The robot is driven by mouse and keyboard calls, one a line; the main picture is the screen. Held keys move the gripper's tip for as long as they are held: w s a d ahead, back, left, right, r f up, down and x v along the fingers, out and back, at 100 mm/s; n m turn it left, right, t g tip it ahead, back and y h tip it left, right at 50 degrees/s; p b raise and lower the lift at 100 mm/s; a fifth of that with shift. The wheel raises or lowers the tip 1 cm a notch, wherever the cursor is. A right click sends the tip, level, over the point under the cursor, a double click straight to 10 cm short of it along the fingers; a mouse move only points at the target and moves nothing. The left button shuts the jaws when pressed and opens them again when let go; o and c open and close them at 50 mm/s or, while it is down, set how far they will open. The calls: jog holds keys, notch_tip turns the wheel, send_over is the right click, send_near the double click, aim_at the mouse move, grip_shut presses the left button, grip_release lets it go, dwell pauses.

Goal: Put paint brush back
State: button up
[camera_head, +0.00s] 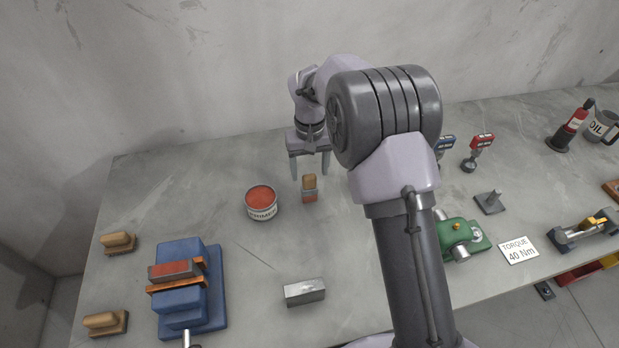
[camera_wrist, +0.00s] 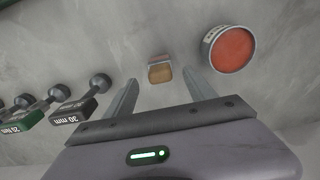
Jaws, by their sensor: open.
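The paint brush (camera_head: 309,188), with a tan wooden part and a reddish part, is on the grey bench just right of the paint tin. My gripper (camera_head: 310,168) is open and empty, pointing down above and slightly behind the brush. In the wrist view the brush (camera_wrist: 160,69) shows between my two fingers (camera_wrist: 160,80), apart from both. The round tin (camera_head: 261,202) holds red paint and has a white label. It also shows right of the fingers in the wrist view (camera_wrist: 232,50).
A grey block (camera_head: 304,292) lies in front. Gauges (camera_head: 478,152), a green device (camera_head: 462,238) and a torque card (camera_head: 517,250) are at the right.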

notch_tip(320, 180, up, 6)
jog(key=shift+s+r+p, duration=0.1)
jog(key=shift+p, duration=0.5)
jog(key=s+d+r+m+t+y, duration=0.1)
jog(key=s+d+r+m, duration=0.15)
jog(key=s+r, duration=0.6)
jog(key=s+d+r+m+t, duration=0.15)
jog(key=s+d+r, duration=0.25)
jog(key=s+r, duration=0.4)
jog(key=s+d+m+t+y, duration=0.1)
jog(key=s+m+t, duration=0.1)
jog(key=s, duration=1.3)
jog(key=shift+d+f+m+t, duration=0.15)
jog(key=shift+f+m+t, duration=0.15)
jog(key=shift+t, duration=0.25)
notch_tip(320, 180, down, 10)
jog(key=b, duration=1)
jog(key=shift+s, duration=0.2)
